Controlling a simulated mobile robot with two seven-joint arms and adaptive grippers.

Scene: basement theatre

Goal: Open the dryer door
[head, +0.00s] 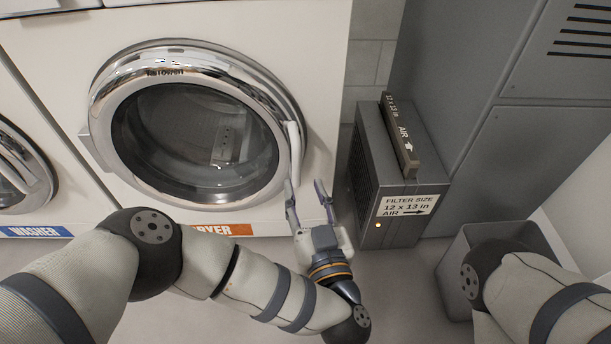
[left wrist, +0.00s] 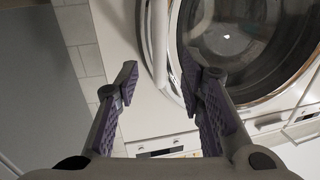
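The dryer (head: 325,60) is a white front-loader with a round chrome-ringed door (head: 200,125), which is closed. Its pale handle (head: 294,150) runs vertically along the door's right edge. An orange dryer label (head: 228,230) is below, partly hidden by my arm. My left gripper (head: 306,190) is open and empty, just below the handle's lower end. In the left wrist view, the open fingers (left wrist: 157,82) point toward the handle (left wrist: 156,40), whose lower end appears between the fingertips. I cannot tell whether a finger touches it. My right gripper is not in view; only part of my right arm shows.
A washer door (head: 22,170) is at the left. A grey filter unit (head: 385,215) stands on the floor right of the dryer, with a filter (head: 400,135) in its top. Grey cabinets (head: 540,140) and a grey bin (head: 450,265) are at the right.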

